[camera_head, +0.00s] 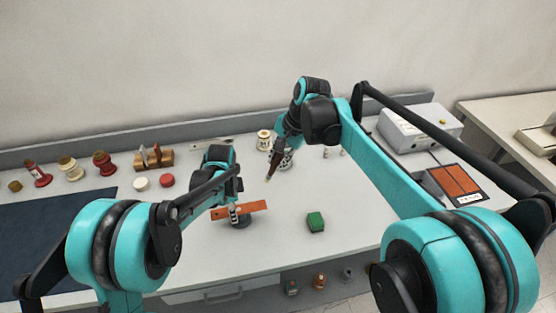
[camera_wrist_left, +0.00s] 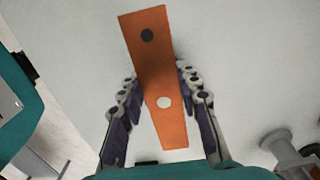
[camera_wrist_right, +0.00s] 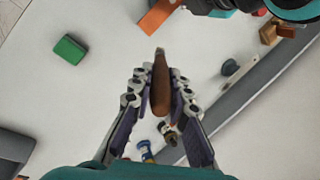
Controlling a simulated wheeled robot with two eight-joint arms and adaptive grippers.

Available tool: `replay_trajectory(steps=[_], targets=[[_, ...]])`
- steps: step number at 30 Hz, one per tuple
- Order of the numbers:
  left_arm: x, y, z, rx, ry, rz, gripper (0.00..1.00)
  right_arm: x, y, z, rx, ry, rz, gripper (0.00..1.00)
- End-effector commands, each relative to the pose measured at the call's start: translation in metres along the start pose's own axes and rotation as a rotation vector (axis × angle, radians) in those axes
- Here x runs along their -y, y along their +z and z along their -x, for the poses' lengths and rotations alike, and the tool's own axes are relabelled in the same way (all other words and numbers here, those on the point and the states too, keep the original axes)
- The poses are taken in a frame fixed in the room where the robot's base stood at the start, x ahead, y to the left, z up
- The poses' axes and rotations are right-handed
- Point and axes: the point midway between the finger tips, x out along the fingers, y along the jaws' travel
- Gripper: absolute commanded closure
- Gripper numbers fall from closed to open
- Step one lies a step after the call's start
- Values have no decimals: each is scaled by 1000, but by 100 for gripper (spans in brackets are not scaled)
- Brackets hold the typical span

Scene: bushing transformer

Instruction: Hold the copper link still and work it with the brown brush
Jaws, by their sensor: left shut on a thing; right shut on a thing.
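The copper link (camera_head: 253,207), a flat orange bar, is held by my left gripper (camera_head: 235,210) over the middle of the bench. In the left wrist view the link (camera_wrist_left: 160,125) stands lengthwise between the shut fingers, with a hole near each end. My right gripper (camera_head: 283,156) is shut on the brown brush (camera_head: 273,171), behind and to the right of the link. In the right wrist view the brush (camera_wrist_right: 161,80) points away between the fingers, its tip apart from the link (camera_wrist_right: 158,15). A dark round thing (camera_head: 241,223) shows below the link; whether they touch is unclear.
A green block (camera_head: 315,221) lies right of the link. Red and cream spools (camera_head: 103,163), round caps (camera_head: 166,180) and a wooden rack (camera_head: 153,157) stand at the back left. A dark mat (camera_head: 50,235) covers the left. A grey box (camera_head: 418,128) stands right.

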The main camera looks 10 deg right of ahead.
Motion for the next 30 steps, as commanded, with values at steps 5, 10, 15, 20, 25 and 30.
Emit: replay_trajectory(steps=[5, 10, 15, 20, 25, 30], targets=[[0, 0, 0, 0, 1, 0, 100, 0, 0, 1, -33, -24, -115, 100], [0, 0, 0, 0, 1, 0, 100, -2, -1, -6, -36, -26, -125, 100], [0, 0, 0, 0, 1, 0, 100, -6, -2, -19, -35, -25, -124, 100], [0, 0, 0, 0, 0, 0, 100, -11, -3, -33, -35, -25, -124, 100], [0, 0, 0, 0, 0, 0, 100, -16, -4, -47, -35, -25, -123, 100], [0, 0, 0, 0, 0, 0, 100, -21, -6, -62, -35, -25, -123, 100]])
